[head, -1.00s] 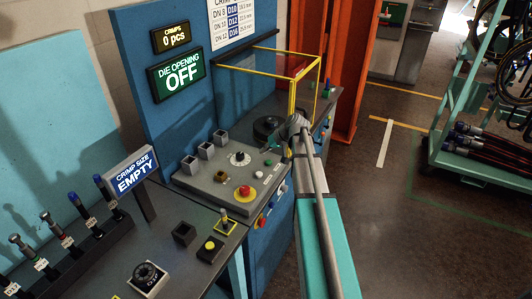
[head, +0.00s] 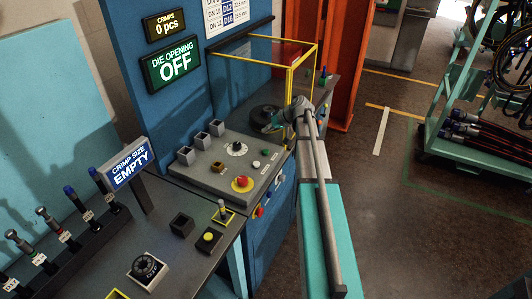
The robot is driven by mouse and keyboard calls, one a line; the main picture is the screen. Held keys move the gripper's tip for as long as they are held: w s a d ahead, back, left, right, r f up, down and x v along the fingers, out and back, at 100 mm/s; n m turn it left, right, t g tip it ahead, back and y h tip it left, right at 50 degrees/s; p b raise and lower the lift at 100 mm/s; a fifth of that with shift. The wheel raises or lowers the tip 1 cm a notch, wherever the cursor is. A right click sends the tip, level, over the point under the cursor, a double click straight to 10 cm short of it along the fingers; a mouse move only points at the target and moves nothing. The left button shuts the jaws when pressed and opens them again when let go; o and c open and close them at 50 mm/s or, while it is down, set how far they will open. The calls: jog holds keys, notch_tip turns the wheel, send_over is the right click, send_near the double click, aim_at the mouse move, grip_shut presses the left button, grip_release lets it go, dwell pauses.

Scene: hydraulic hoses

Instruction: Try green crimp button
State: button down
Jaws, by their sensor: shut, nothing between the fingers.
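The green button (head: 266,153) sits on the grey sloped control panel (head: 213,178), near its right end. A white button (head: 256,164) is just in front of it. My gripper (head: 272,127) is at the end of my arm, above and behind the green button, close to the black round part at the back of the panel. It is small and dark here; its fingers look shut and hold nothing. I see a gap between it and the green button, but cannot judge its depth.
A red mushroom button on yellow (head: 242,183) and a black dial (head: 236,149) share the panel. A yellow-framed guard (head: 290,70) stands behind. The die opening display (head: 173,59) reads OFF; the crimp size sign (head: 130,164) reads EMPTY.

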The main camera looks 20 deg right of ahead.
aim_at(267, 152)
jog(key=shift+f+b, duration=3.8)
jog(key=shift+f, duration=0.2)
jog(key=shift+f+b, duration=0.9)
jog(key=shift+r, duration=0.15)
jog(key=shift+r+p, duration=0.8)
jog(key=shift+p, duration=0.1)
notch_tip(267, 152, up, 5)
jog(key=p, duration=0.5)
jog(key=shift+s+f, duration=0.1)
jog(key=shift+s, duration=0.05)
dwell(0.7)
